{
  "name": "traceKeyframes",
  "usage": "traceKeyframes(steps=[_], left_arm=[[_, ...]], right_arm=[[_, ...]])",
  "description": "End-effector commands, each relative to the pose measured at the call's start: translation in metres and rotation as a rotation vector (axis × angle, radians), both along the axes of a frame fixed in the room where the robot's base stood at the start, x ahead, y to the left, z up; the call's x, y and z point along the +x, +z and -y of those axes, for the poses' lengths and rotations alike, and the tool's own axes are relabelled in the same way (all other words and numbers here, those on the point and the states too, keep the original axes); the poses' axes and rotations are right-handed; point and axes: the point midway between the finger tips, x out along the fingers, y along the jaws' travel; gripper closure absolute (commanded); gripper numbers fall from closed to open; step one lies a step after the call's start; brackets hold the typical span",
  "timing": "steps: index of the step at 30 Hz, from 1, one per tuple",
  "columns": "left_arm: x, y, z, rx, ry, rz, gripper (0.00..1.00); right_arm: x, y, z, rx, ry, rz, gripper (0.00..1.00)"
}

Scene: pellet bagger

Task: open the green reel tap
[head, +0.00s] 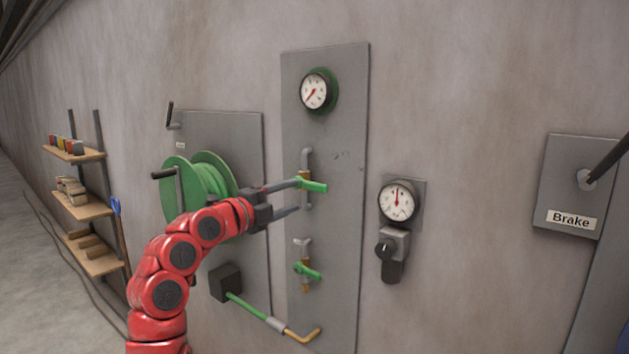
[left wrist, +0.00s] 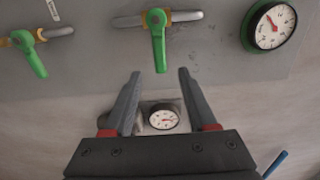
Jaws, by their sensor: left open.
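Two taps with green lever handles are on the grey wall panel (head: 345,240). The upper green tap (head: 314,187) has its handle across its vertical grey pipe; it also shows in the left wrist view (left wrist: 158,40). The lower green tap (head: 308,271) has its handle slanted; it shows at upper left in the wrist view (left wrist: 34,58). No readable label tells which is the reel tap. My left gripper (head: 298,197) is open at the upper tap. In the wrist view, the handle's free end lies between the fingertips (left wrist: 160,73), with gaps both sides. My right gripper is out of view.
A green hose reel (head: 207,175) with a crank is behind my left arm. A green-rimmed gauge (head: 315,91) is above the taps. Another gauge (head: 397,200) with a black knob (head: 384,249) is right of the panel. A brake lever plate (head: 560,185) is far right.

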Motion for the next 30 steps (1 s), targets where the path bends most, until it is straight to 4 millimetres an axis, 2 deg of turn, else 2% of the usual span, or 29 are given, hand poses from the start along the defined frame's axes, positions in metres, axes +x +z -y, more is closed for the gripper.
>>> traceKeyframes(steps=[1,6,13,21,30], left_arm=[[0.01,0.003,0.01,0.0,-0.004,-0.007,0.43],[0.039,0.002,0.029,0.001,-0.001,-0.008,0.43],[0.065,0.002,0.048,-0.001,-0.001,-0.003,0.43],[0.078,-0.001,0.056,0.0,0.001,-0.002,0.43],[0.079,-0.001,0.057,0.0,0.002,-0.001,0.44]], right_arm=[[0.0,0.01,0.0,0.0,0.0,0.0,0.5],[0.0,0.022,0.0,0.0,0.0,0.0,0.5],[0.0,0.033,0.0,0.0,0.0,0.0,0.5],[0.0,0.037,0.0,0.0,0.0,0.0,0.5],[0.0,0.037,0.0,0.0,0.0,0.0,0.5]])
